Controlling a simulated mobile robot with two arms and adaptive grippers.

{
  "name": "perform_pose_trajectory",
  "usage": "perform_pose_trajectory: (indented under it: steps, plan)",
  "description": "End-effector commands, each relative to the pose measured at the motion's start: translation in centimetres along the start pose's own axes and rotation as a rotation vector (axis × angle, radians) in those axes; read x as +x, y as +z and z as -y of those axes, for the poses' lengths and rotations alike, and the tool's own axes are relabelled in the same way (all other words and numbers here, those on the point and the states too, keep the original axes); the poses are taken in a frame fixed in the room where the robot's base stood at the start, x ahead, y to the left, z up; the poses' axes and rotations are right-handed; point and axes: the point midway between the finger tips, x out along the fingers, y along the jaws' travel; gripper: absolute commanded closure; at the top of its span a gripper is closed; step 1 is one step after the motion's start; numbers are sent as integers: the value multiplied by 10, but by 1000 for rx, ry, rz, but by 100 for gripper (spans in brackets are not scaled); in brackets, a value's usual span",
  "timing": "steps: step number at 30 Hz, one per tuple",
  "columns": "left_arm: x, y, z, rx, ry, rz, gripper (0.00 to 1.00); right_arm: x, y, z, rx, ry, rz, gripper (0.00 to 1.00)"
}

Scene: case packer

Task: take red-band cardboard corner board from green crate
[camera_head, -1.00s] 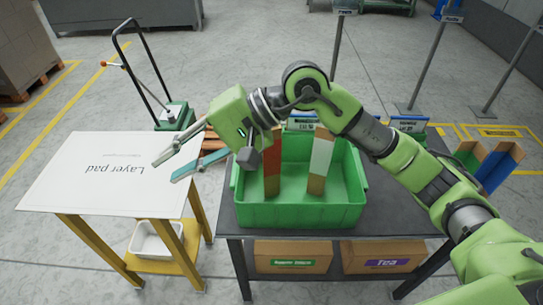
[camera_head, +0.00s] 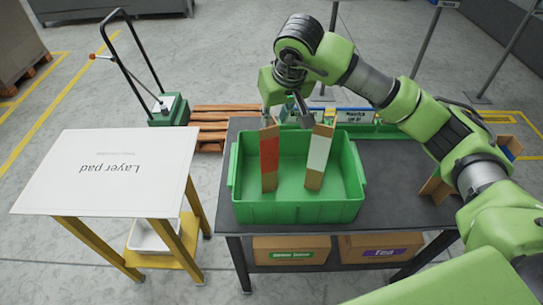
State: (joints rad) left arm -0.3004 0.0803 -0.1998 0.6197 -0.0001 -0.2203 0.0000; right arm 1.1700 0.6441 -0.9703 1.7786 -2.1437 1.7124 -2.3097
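The green crate (camera_head: 297,212) stands on the dark table. Inside, the red-band cardboard corner board (camera_head: 269,158) stands upright on the left, and a white-band corner board (camera_head: 318,157) stands to its right, leaning slightly. My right gripper (camera_head: 268,116) points down at the top end of the red-band board. Its fingers are small and partly hidden behind its own body, so I cannot tell whether they touch the board or how far apart they are. My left gripper is out of view.
A layer pad (camera_head: 105,172) lies on a yellow-legged stand at the left. Labelled cartons (camera_head: 291,249) sit under the dark table (camera_head: 400,179). More corner boards (camera_head: 437,187) stand at the table's right, partly behind my arm.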

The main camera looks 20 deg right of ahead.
Motion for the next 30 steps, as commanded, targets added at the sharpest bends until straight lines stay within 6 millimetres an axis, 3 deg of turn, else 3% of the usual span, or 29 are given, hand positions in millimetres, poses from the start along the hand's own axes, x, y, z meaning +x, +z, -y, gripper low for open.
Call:
perform_pose_trajectory:
  steps: [8, 18, 26, 28, 30]
  plan:
    - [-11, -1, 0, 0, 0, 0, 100, 18, 3, 1, 1, -1, 5, 77]
    - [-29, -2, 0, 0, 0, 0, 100, 58, 6, 2, 1, -2, 2, 77]
    - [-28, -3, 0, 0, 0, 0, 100, 62, 6, 2, 0, -2, -1, 77]
    - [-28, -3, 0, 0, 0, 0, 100, 61, 6, 2, 0, -2, -1, 95]
    - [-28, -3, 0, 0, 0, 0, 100, 61, 6, 2, 0, -2, -1, 100]
